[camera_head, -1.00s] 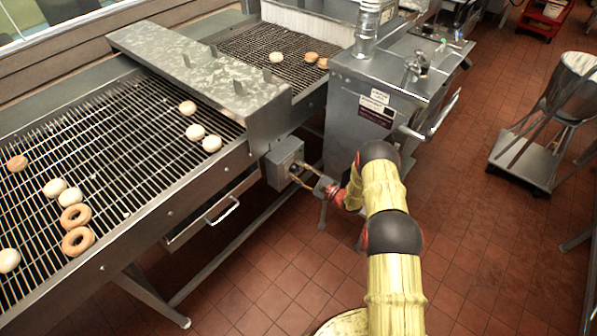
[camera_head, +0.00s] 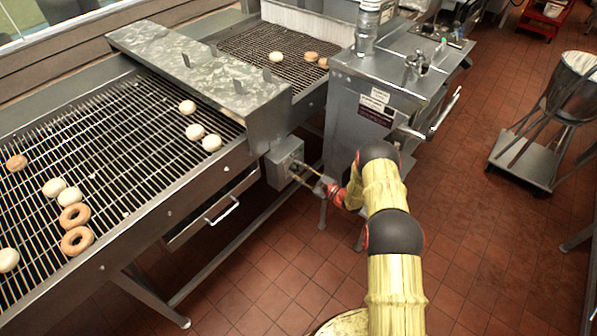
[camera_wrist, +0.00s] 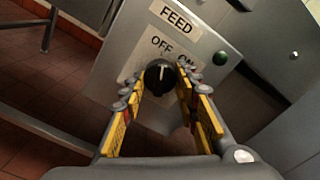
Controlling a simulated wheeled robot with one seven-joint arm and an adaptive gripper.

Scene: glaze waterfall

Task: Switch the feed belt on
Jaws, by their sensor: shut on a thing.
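The grey feed control box (camera_head: 284,158) hangs on the side of the belt frame. In the wrist view its face (camera_wrist: 120,70) carries a FEED label (camera_wrist: 178,15), the words OFF and ON, and a black rotary knob (camera_wrist: 159,74) with a pale mark near its top edge, between the two words. A green round button or lamp (camera_wrist: 220,58) is to the right. My gripper (camera_head: 297,174) reaches the box from the right. In the wrist view its yellow fingers (camera_wrist: 160,84) lie on either side of the knob, shut on it. The head view hides the knob.
The wire feed belt (camera_head: 120,145) carries several pale and brown rings and rounds. A steel cabinet (camera_head: 350,115) with a projecting handle (camera_head: 445,112) stands close behind my arm. A drawer handle (camera_head: 222,211) sticks out below the belt. The tiled floor at right is clear up to a wheeled stand (camera_head: 522,160).

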